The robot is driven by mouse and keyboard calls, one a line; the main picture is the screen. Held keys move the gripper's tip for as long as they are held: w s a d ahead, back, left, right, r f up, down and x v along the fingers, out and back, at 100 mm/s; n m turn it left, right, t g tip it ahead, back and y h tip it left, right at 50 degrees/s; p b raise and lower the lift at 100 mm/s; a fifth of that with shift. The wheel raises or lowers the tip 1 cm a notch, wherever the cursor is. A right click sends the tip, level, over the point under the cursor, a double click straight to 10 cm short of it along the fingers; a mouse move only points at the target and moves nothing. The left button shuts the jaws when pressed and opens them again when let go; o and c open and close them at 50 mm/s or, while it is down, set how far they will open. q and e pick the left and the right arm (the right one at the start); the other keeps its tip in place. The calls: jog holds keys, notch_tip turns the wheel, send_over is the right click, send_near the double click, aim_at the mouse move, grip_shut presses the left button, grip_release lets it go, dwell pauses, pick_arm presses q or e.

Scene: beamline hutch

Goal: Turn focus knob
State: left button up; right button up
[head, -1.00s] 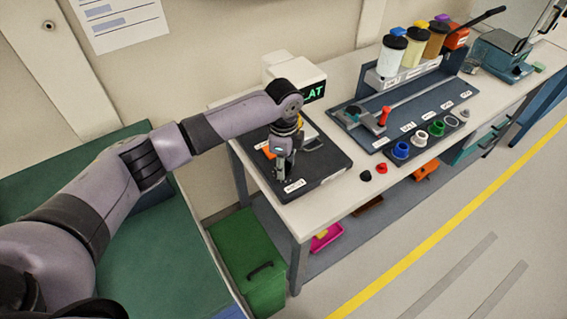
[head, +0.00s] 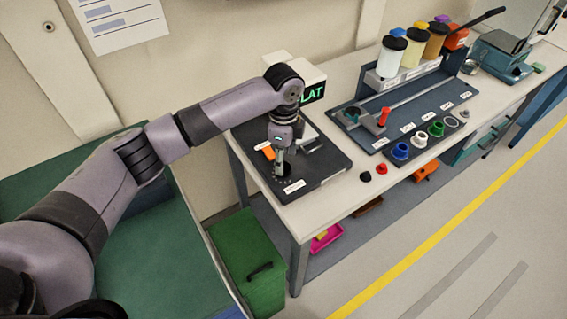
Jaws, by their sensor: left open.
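My left gripper (head: 281,163) points down over the front part of a dark base plate (head: 322,172) on the bench. Its narrow fingers stand at a small dark round dial with pale marks (head: 284,181), just behind a white label. This dial seems to be the focus knob. The fingers hide most of it, and I cannot tell whether they touch it. The gripper is open. My right gripper is not in view.
An orange piece (head: 267,152) lies on the plate left of the gripper. A white box with a green display (head: 312,92) stands close behind my wrist. A rail tray (head: 425,97), colored rings and jars fill the bench to the right. A green bin (head: 245,262) stands below.

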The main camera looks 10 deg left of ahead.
pick_arm(q)
notch_tip(320, 180, up, 8)
jog(key=shift+r, duration=0.15)
dwell(0.6)
